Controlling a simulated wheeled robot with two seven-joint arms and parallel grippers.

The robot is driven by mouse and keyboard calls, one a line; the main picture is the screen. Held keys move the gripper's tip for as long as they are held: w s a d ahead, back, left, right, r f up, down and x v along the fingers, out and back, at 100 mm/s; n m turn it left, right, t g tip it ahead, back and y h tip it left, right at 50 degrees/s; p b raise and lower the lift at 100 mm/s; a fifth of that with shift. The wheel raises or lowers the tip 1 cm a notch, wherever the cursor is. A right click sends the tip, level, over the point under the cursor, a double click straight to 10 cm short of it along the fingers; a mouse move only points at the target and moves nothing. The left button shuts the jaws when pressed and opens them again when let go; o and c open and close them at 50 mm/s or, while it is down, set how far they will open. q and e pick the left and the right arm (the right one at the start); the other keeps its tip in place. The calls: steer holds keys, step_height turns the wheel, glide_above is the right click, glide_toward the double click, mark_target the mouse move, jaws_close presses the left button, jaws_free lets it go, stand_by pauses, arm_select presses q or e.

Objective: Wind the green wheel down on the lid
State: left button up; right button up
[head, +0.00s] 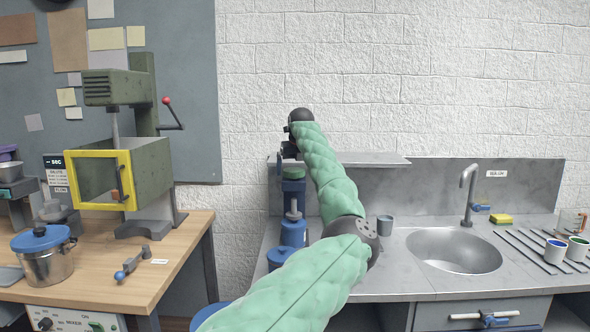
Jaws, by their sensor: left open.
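A dark green wheel-like part (293,173) sits at the top of a narrow upright assembly beside the sink counter. Below it are a grey metal spindle (293,209) and a blue cylindrical part (293,233), which may be the lid. My left gripper (287,156) is dark, small in view and open, just above the green part. I cannot tell whether its fingers touch or surround the wheel. My green-sleeved left arm crosses the middle of the view and hides the area right of the spindle. My right gripper is not in view.
Another blue round part (280,257) stands lower and nearer. A metal shelf (375,159) lies just right of my gripper. A wooden bench (190,235) with a yellow-framed press (100,180) stands at left.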

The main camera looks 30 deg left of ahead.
arm_select(q)
steer(key=b+v, duration=0.1)
steer(key=v, duration=0.6)
steer(key=shift+b, duration=0.3)
steer(key=shift+d+r, duration=0.15)
steer(key=shift+r, duration=0.2)
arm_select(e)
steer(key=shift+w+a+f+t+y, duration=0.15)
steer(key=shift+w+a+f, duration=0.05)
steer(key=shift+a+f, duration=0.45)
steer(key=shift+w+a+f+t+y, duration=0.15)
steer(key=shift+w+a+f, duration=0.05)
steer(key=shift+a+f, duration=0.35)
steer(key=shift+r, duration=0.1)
